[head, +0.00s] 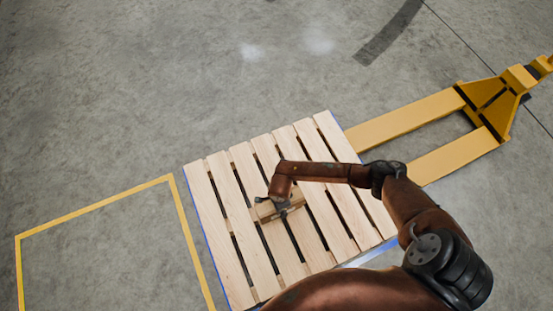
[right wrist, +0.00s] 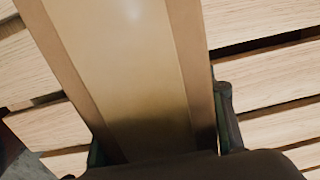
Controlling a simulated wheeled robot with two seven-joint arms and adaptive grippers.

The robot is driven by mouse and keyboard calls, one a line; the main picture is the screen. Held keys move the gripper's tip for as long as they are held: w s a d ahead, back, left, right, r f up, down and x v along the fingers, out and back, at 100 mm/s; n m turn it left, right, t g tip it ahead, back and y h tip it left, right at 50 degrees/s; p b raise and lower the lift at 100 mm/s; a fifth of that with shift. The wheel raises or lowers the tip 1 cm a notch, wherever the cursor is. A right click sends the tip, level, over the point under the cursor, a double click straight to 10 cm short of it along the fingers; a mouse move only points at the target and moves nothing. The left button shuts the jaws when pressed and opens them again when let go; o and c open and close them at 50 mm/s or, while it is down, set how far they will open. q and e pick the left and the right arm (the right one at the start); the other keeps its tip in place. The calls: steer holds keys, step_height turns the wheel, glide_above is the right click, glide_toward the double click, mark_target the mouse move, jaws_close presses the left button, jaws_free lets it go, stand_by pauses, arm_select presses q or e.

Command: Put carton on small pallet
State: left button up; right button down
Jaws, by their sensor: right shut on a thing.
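The small pallet (head: 225,182) is made of pale wooden slats and lies in the middle of the head view. A small brown carton (head: 265,211) is over its slats, left of the pallet's middle. My right gripper (head: 281,205) is shut on the carton, and the arm hides part of it. In the right wrist view the carton (right wrist: 125,65) fills the middle, between the two fingers of the gripper (right wrist: 160,125), with slats on both sides. I cannot tell whether the carton touches the slats. My left gripper is not in view.
A yellow pallet jack (head: 490,102) stands at the right, its forks reaching to the pallet's right side. A yellow tape outline (head: 95,207) marks the floor at the left, and the floor inside it looks empty. Grey concrete around is clear.

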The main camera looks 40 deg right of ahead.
steer(key=shift+w, duration=0.1)
stand_by(0.3)
steer(key=shift+f, duration=0.2)
steer(key=c, duration=0.9)
jaws_free()
steer(key=shift+r, duration=0.1)
